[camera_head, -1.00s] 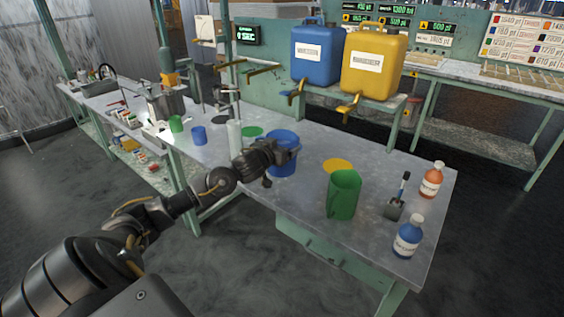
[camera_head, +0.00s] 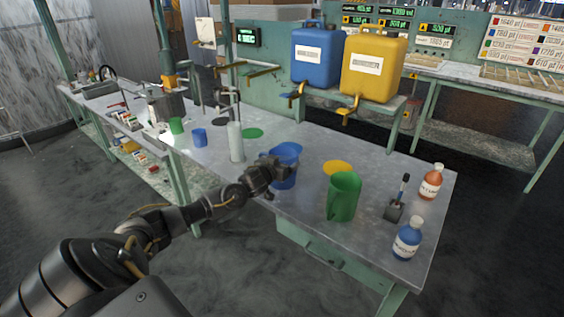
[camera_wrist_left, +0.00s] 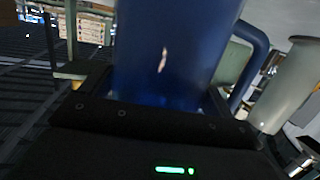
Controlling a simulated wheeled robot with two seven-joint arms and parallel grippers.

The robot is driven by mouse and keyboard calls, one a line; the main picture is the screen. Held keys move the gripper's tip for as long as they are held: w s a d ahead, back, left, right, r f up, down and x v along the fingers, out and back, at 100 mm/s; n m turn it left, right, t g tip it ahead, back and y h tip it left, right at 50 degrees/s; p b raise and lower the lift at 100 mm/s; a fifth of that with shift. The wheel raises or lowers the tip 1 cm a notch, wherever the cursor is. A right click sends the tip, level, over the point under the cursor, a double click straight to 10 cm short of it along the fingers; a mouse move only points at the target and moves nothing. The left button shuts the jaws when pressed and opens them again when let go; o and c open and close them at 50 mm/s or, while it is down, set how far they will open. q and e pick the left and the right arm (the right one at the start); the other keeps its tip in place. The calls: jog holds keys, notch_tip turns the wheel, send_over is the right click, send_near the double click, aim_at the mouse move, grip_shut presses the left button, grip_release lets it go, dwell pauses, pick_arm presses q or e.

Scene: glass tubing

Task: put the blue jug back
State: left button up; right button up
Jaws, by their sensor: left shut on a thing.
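The blue jug (camera_head: 287,178) is at the middle of the long bench, near its front edge, and looks upright. My left gripper (camera_head: 271,172) is shut on it from the left side. In the left wrist view the jug's blue wall (camera_wrist_left: 175,55) fills the space between the dark jaws, with a curved blue handle (camera_wrist_left: 252,60) to the right. A blue patch shows at the jug's top and back; I cannot tell whether it is all rim or partly a mat behind. Whether the jug's base touches the bench is unclear. My right gripper is out of view.
A green jug (camera_head: 344,196) stands to the right, by a yellow disc (camera_head: 337,167). A white cylinder (camera_head: 236,142) and a green disc (camera_head: 253,133) are to the left. Blue (camera_head: 408,238) and orange bottles (camera_head: 431,182) stand at the right end. Blue and yellow canisters (camera_head: 373,66) stand behind.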

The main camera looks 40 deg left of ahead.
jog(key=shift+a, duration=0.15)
pick_arm(q)
jog(key=shift+f, duration=0.1)
jog(key=o, duration=0.9)
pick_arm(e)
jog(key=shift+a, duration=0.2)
